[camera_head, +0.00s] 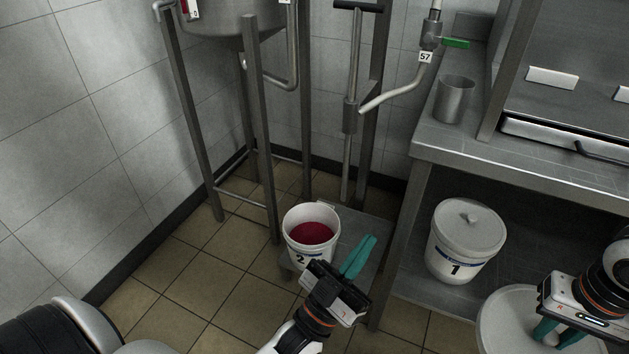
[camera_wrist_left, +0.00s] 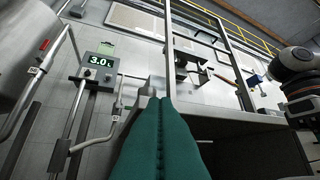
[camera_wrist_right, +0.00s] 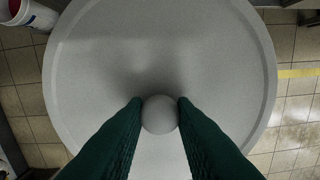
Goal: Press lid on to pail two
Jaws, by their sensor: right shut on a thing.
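Pail two (camera_head: 298,257) is an open white bucket marked 2 with dark red contents. It stands upright on a low metal platform. The pail also shows partly at the top left corner of the right wrist view (camera_wrist_right: 38,18). A round white lid (camera_head: 497,325) hangs at the lower right, apart from the pail. My right gripper (camera_head: 548,330) is shut on the lid's ball knob (camera_wrist_right: 160,114), one finger on each side. My left gripper (camera_head: 362,250) is beside the pail's right side, its teal fingers (camera_wrist_left: 160,130) together and empty.
The low platform (camera_head: 362,228) has bare room right of the pail. A lidded pail marked 1 (camera_head: 464,245) stands on the shelf under a steel bench (camera_head: 520,165). Frame legs (camera_head: 262,140) rise behind pail two. A display (camera_wrist_left: 102,60) reads 3.0.

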